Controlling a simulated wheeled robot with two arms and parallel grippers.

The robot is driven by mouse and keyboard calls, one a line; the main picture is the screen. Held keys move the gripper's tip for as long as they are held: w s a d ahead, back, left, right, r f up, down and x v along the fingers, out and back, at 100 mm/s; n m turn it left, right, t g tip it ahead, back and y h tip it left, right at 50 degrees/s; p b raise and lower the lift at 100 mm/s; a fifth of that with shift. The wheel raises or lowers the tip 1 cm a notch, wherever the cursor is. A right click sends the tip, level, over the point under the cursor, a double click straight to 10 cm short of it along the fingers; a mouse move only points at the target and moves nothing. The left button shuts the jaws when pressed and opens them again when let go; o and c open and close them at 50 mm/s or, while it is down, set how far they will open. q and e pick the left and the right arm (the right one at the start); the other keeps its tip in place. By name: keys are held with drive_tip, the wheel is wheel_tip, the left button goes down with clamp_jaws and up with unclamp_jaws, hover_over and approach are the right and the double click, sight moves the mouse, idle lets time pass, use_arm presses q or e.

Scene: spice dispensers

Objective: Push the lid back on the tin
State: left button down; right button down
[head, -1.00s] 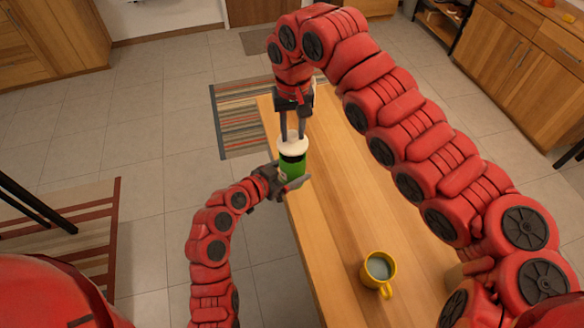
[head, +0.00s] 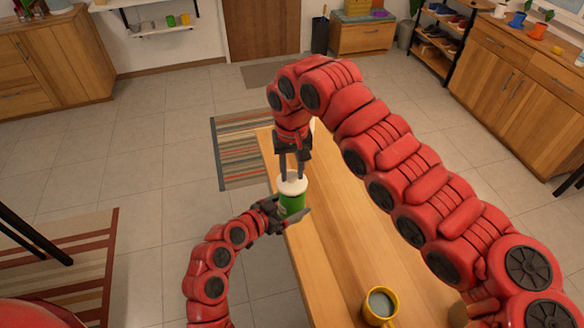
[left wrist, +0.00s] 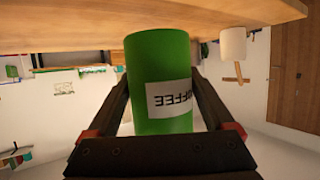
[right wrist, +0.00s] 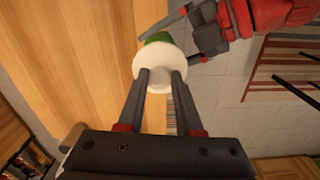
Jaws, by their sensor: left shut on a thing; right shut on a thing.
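The green tin (head: 293,203) is upright at the left edge of the wooden table. In the left wrist view the tin (left wrist: 158,70) shows a COFFEE label, upside down. My left gripper (head: 284,212) is shut around its side. The white lid (head: 291,186) is at the tin's top, with no gap visible from the head; whether it is fully seated I cannot tell. My right gripper (head: 291,176) points down from above, shut on the lid's knob (right wrist: 160,78). In the right wrist view the lid (right wrist: 148,62) hides most of the tin.
A yellow mug (head: 381,306) with pale contents stands on the near part of the wooden table (head: 335,240). The tabletop between the tin and the mug is clear. A striped rug (head: 236,160) lies on the floor beyond the table's left side.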

drive_tip(key=shift+f, duration=0.6)
idle(0.4)
drive_tip(key=c, duration=0.5)
unclamp_jaws()
drive_tip(key=shift+r, duration=0.1)
drive_tip(key=shift+r, duration=3.6)
